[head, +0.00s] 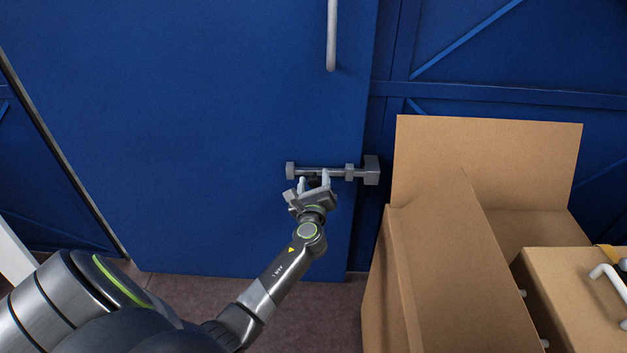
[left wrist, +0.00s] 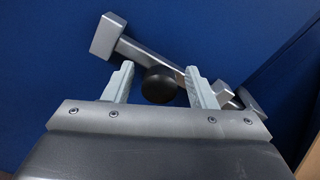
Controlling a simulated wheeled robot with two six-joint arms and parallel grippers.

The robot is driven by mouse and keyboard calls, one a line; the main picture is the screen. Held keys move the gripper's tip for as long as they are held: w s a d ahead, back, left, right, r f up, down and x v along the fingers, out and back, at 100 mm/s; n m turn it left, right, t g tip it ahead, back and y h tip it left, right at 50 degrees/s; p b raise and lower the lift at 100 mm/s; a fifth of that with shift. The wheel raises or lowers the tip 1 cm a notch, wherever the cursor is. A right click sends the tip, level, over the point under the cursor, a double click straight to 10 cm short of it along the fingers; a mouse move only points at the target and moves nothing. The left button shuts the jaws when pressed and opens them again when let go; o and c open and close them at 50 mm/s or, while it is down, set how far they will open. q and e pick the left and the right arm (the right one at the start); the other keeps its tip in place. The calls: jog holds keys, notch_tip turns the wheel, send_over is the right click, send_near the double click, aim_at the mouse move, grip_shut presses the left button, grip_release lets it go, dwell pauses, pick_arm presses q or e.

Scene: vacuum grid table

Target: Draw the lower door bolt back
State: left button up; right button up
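The lower door bolt (head: 337,172) is a grey horizontal rod on the blue door (head: 220,120). Its left bracket is on the door and its right end block (head: 371,170) is beyond the door's right edge. My left gripper (head: 313,182) is at the bolt from below, its two fingers apart. In the left wrist view, the bolt rod (left wrist: 150,55) runs slantwise behind the fingers. A round black knob (left wrist: 159,85) sits between the two fingers (left wrist: 160,85), with a visible gap on each side. My right gripper is not in view.
An open cardboard box (head: 440,260) stands right of the door, close to the bolt's right end. A smaller carton (head: 575,285) is at the lower right. A white vertical handle (head: 331,35) is on the door above the bolt. The door face left of the bolt is clear.

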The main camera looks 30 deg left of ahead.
aim_at(297, 173)
pick_arm(q)
grip_shut()
jog(key=s+a, duration=0.1)
jog(key=a, duration=0.1)
jog(key=s+a+p, duration=0.1)
jog(key=shift+s+a+r, duration=0.1)
jog(key=shift+a, duration=0.4)
jog(key=shift+c, duration=1.7)
grip_release()
jog(key=o, duration=0.4)
jog(key=shift+s+a, duration=0.15)
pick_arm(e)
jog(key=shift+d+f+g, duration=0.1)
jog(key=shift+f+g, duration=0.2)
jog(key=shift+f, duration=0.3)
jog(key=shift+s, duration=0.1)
